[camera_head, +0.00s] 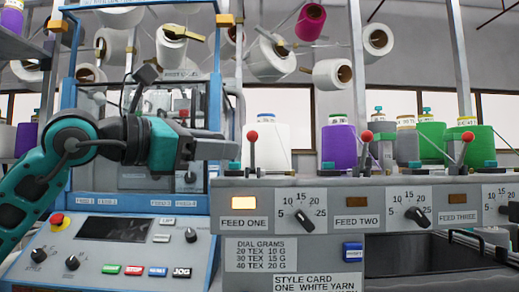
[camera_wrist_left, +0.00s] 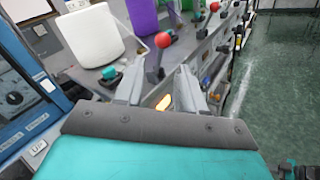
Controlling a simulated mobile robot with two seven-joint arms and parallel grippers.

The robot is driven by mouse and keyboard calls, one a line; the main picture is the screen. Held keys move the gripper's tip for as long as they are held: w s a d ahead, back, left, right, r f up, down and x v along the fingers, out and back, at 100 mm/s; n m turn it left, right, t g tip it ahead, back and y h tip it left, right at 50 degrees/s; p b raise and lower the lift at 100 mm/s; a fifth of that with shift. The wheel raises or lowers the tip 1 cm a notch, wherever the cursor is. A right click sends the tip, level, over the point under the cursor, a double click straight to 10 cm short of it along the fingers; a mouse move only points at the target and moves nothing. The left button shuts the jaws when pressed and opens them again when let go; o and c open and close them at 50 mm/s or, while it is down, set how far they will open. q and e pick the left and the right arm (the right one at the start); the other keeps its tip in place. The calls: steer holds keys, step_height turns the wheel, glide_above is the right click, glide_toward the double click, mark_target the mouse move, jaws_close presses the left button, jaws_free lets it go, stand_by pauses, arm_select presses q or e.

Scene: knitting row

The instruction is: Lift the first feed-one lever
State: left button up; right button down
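The feed-one lever (camera_head: 252,150) is a dark stick with a red ball on top. It stands roughly upright on the grey panel's ledge, above the FEED ONE label and its lit amber lamp (camera_head: 243,203). My left gripper (camera_head: 230,149) is just left of the lever at about the height of its stick. In the left wrist view the gripper's two fingers (camera_wrist_left: 158,90) are spread apart with nothing between their tips. The lever (camera_wrist_left: 155,65) shows just beyond the fingers, in line with the gap. Whether a finger touches it cannot be told. My right gripper is not in view.
A white yarn cone (camera_head: 272,145) stands close behind the lever. The feed-two lever (camera_head: 364,150) and feed-three lever (camera_head: 463,150) lean beside purple and green cones. A blue-framed control panel (camera_head: 112,250) with a red stop button (camera_head: 57,220) lies below my left arm.

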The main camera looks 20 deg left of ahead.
mark_target(252, 153)
arm_select(q)
steer(key=x, duration=0.9)
steer(key=shift+d, duration=0.1)
steer(key=shift+c, duration=0.4)
jaws_close()
